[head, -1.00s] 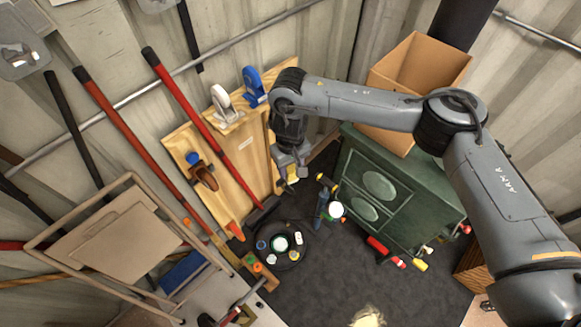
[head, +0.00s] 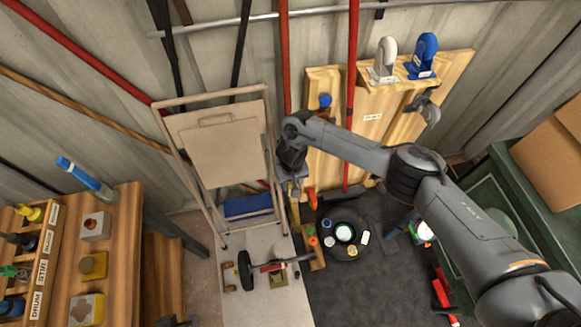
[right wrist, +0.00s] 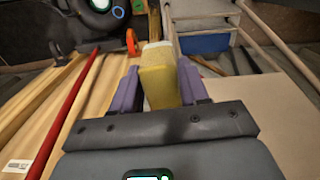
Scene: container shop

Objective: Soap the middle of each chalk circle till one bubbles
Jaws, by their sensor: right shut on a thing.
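My right gripper (head: 294,190) hangs beside the folded beige chair, at the left edge of the wooden board. In the right wrist view its purple fingers are shut on a yellow piece with a paler, rough, rounded end (right wrist: 160,72). It looks like a sponge or soap brush; I cannot tell which. The green chest (head: 483,203) stands at the right, partly behind my arm. A pale oval (head: 497,213) on it may be a chalk circle. My left gripper is not in view.
The folded chair (head: 176,125) is close left of the gripper. A black round tray (head: 345,257) with several small items lies on the dark floor mat. A wooden bench (head: 128,250) with labelled bins stands at the left. A cardboard box (head: 545,165) is at the right.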

